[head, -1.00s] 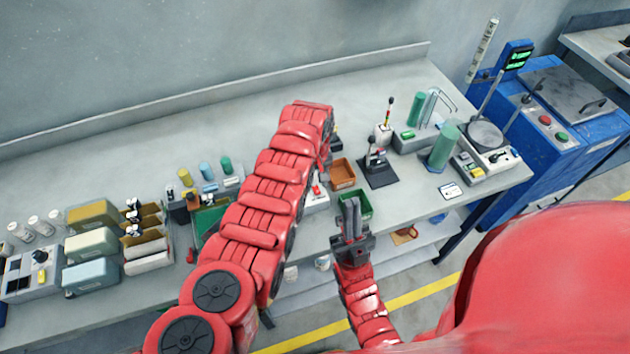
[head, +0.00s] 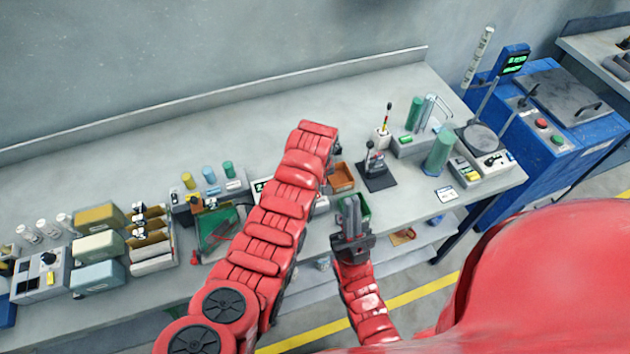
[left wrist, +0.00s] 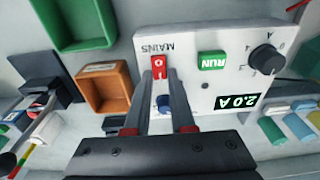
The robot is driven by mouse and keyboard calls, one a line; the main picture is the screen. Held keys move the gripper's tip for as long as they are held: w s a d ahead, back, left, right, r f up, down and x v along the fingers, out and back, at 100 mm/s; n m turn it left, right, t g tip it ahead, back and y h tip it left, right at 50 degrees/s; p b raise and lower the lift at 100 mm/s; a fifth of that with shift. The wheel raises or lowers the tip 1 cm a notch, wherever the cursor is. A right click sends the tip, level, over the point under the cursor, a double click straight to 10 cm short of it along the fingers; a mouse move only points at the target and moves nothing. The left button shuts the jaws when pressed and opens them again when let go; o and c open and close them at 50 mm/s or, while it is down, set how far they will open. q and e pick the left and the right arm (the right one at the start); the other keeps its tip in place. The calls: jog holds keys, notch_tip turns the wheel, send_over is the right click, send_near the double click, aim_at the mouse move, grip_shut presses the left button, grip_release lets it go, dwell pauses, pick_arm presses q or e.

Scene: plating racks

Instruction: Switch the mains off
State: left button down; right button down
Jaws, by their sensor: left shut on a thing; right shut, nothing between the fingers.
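The power unit (left wrist: 215,75) is a pale box with a red MAINS switch (left wrist: 158,66), a green RUN button (left wrist: 212,65), a black knob (left wrist: 265,58) and a display reading 2.0 A (left wrist: 238,101). My left gripper (left wrist: 159,74) has its fingertips on either side of the red switch and is shut on it. In the head view my left arm hides that gripper and most of the unit. My right gripper (head: 352,210) is shut and empty, in front of the green bin (head: 363,207).
An orange-brown bin (head: 342,177) and a black stand (head: 376,176) are to the right of the unit. A green tray (head: 217,232) and a rack of dividers (head: 150,240) are to the left. The rear strip of the bench is clear.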

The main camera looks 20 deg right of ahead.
pick_arm(q)
jog(key=shift+s+f+t, duration=0.15)
jog(key=shift+t, duration=0.35)
jog(key=t+b, duration=0.1)
jog(key=b, duration=0.1)
jog(key=shift+s+f+t+b, duration=0.15)
jog(key=shift+s+t+b, duration=0.15)
jog(key=shift+t, duration=0.1)
jog(key=shift+r+t+b, duration=0.3)
jog(key=c, duration=0.8)
grip_release()
jog(key=shift+o, duration=0.2)
jog(key=shift+r, duration=0.1)
